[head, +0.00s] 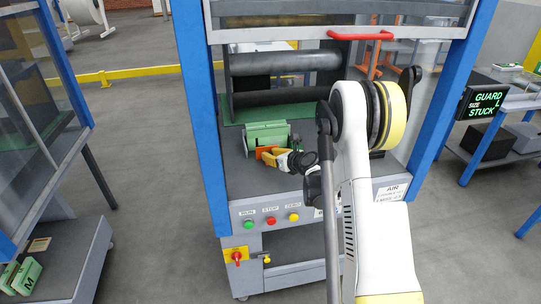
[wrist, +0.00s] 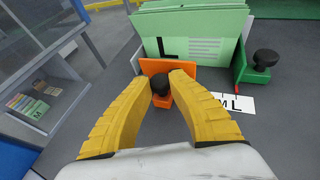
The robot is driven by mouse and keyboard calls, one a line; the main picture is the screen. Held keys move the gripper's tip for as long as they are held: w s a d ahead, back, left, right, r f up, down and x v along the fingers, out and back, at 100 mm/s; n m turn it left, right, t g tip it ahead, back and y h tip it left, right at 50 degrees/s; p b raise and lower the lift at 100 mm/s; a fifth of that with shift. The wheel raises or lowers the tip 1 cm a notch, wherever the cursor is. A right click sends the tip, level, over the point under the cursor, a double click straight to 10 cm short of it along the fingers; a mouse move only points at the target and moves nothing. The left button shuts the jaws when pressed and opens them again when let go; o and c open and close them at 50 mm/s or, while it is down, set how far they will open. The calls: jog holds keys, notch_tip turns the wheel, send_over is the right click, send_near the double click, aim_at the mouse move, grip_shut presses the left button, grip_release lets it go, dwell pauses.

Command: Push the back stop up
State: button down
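A stack of green sheets marked L (wrist: 190,30) stands upright on the grey deck; it also shows in the head view (head: 266,134). An orange stop (wrist: 153,66) with a black knob (wrist: 160,86) stands right in front of the stack. A green stop (wrist: 242,68) with its own black knob stands at the stack's right side. The task's name does not show on either stop. My gripper (wrist: 161,82) has its yellow fingers on both sides of the orange stop's knob, with no clear gap. In the head view my gripper (head: 268,155) is low at the stack.
A white label with M and L (wrist: 233,103) lies on the deck at right. Blue posts (head: 200,110) frame the machine, with a red handle (head: 360,36) on the raised guard above. A display (head: 484,103) reads GUARD, SIZE L, STUCK. Buttons (head: 270,221) line the front panel.

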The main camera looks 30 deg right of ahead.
aim_at(269, 148)
jog(key=shift+w+d, duration=0.2)
jog(key=shift+w, duration=0.55)
jog(key=shift+w+d, duration=0.2)
jog(key=shift+w, duration=0.6)
jog(key=shift+w+d, duration=0.2)
jog(key=shift+w, duration=0.55)
jog(key=c, duration=1.2)
grip_release()
jog(key=shift+f, duration=0.1)
jog(key=shift+o, duration=0.2)
jog(key=v, duration=1.2)
jog(key=shift+d, duration=0.1)
